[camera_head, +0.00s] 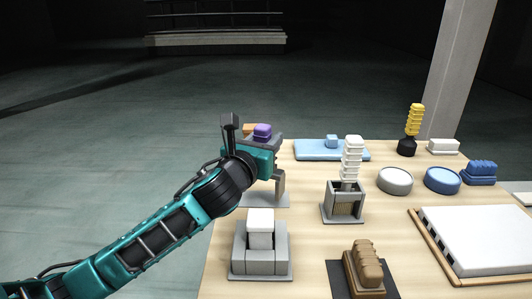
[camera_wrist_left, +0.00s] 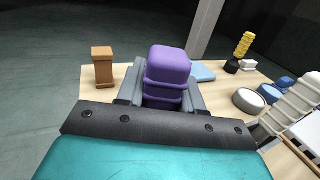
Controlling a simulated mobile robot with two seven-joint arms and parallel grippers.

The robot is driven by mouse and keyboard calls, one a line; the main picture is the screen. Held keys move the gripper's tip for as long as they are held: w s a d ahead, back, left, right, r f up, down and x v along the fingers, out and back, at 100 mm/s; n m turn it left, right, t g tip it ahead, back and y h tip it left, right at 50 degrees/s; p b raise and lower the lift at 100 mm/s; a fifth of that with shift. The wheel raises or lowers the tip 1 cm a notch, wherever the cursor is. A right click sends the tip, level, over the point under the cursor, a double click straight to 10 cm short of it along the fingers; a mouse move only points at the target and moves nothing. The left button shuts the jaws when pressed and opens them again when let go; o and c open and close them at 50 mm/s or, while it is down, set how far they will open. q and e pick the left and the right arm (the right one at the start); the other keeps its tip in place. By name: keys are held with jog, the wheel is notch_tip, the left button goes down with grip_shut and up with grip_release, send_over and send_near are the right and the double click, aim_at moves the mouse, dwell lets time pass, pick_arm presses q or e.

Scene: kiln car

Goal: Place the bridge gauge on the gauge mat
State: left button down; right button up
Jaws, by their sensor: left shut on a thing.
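My left gripper (camera_head: 262,141) is shut on a purple ribbed handle (camera_head: 262,130), which I take to be the bridge gauge's. In the left wrist view the purple handle (camera_wrist_left: 168,75) sits between the two grey fingers (camera_wrist_left: 165,92). Its lower part is hidden by the gripper. In the head view a grey bracket-like piece (camera_head: 280,187) shows below the gripper; I cannot tell whether it is joined to the handle. A flat light blue mat (camera_head: 305,150) at the table's far edge may be the gauge mat; a small blue block stands on it. My right gripper is not in view.
A white-topped block in a grey stand (camera_head: 260,265), a tall white ribbed piece (camera_head: 352,150) in a grey box and a brown ribbed piece (camera_head: 365,268) stand nearby. Two round lidded dishes, a yellow ribbed piece (camera_head: 414,120) and a white slab (camera_head: 480,240) fill the right.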

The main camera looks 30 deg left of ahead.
pick_arm(q)
jog(key=shift+f, duration=0.75)
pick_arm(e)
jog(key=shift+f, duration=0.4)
pick_arm(q)
jog(key=shift+f, duration=0.1)
jog(key=c, duration=1.2)
grip_release()
jog(key=shift+f, duration=0.15)
jog(key=o, duration=0.5)
